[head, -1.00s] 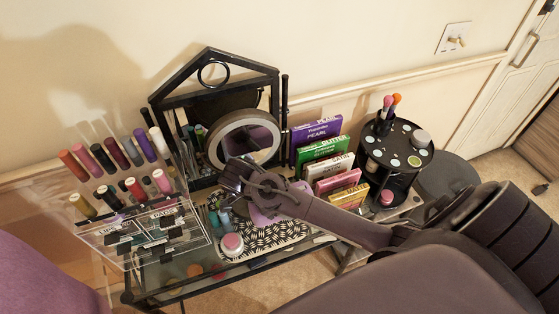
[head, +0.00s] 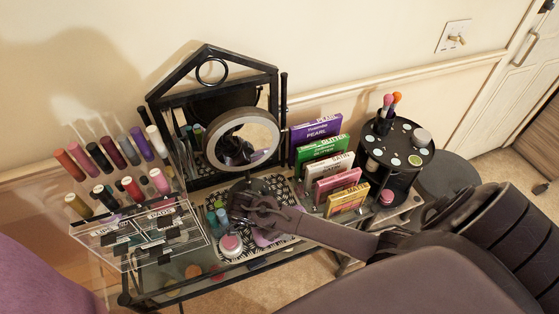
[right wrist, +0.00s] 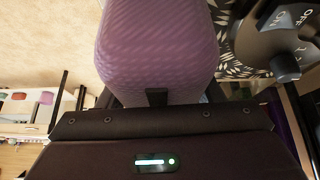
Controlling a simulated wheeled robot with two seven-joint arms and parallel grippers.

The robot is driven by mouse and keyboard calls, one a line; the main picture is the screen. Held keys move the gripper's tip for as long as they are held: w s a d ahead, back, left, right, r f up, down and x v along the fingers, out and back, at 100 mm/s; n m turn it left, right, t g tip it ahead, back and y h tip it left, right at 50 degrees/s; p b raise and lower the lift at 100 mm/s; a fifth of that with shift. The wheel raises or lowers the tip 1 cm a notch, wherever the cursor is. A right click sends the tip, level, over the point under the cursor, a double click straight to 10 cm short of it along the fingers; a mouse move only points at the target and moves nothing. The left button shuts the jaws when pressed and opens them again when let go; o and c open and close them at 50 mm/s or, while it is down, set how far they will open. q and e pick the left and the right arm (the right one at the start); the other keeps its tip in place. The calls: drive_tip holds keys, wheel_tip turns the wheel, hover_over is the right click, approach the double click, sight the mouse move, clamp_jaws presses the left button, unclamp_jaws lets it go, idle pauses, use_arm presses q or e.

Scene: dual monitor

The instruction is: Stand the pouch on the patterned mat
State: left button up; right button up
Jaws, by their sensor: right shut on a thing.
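The purple pouch (right wrist: 157,50) fills the upper middle of the right wrist view, gripped between my right gripper's jaws. In the head view only a part of the pouch (head: 264,239) shows below my right gripper (head: 247,207), which hides the rest. The black-and-white patterned mat (head: 284,187) lies on the glass table in front of the mirror. The pouch is over or at the mat's front part; I cannot tell whether it touches. The mat's pattern also shows beside the pouch in the right wrist view (right wrist: 232,66). My left gripper is not in view.
A round lit mirror (head: 214,153) stands behind the mat. A pink-topped jar (head: 231,244) and small bottles (head: 217,214) sit left of the gripper. A clear organizer (head: 150,238) stands left, upright palettes (head: 338,183) and a black carousel (head: 400,165) right.

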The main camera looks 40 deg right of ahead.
drive_tip(key=shift+f, duration=0.2)
drive_tip(key=o, duration=1.1)
drive_tip(key=shift+r, duration=0.1)
